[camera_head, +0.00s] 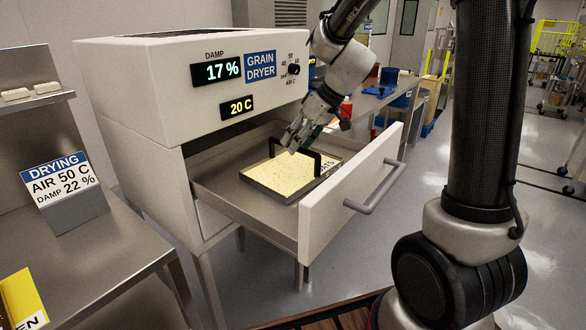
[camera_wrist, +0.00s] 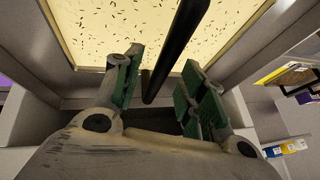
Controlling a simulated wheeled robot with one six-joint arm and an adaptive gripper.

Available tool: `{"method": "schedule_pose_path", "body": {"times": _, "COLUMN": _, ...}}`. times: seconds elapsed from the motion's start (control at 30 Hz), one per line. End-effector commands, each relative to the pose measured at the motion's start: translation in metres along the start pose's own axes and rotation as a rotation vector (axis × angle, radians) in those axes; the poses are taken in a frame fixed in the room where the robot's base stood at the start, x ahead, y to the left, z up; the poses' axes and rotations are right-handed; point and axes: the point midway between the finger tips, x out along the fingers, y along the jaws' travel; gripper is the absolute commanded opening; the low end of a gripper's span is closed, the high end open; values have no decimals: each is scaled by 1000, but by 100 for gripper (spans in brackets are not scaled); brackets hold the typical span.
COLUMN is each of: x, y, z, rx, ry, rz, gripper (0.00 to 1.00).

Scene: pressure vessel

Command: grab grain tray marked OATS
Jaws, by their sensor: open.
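The grain tray (camera_head: 258,188) lies in the pulled-out drawer, a shallow metal tray with pale speckled grain. A label at its right edge shows only letters like "ATS"; the rest is hidden by the drawer front. A black arched handle (camera_head: 317,162) stands over the tray. My gripper (camera_head: 294,143) is above the tray at the handle, pointing down. In the wrist view my gripper (camera_wrist: 160,85) is open, its green-padded fingers apart, with the black handle bar (camera_wrist: 176,45) running between them in the picture. Contact with the handle cannot be made out.
The grain dryer (camera_head: 150,85) reads 17 % damp and 20 C. Its open drawer front (camera_head: 335,205) with a grey pull (camera_head: 375,190) stands right of the tray. A steel bench (camera_head: 95,250) with a drying sign (camera_head: 65,190) is at left. Open floor lies beyond the drawer.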

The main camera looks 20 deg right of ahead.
Motion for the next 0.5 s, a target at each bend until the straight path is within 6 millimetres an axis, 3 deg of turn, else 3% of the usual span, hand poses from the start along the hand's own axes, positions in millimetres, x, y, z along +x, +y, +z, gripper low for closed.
{"method": "schedule_pose_path", "body": {"times": 0.2, "x": 26, "y": 0, "z": 0, "rx": 0, "ry": -2, "rz": 0, "gripper": 41}}
{"method": "schedule_pose_path", "body": {"times": 0.5, "x": 27, "y": 0, "z": 0, "rx": 0, "ry": 0, "rz": 1, "gripper": 41}}
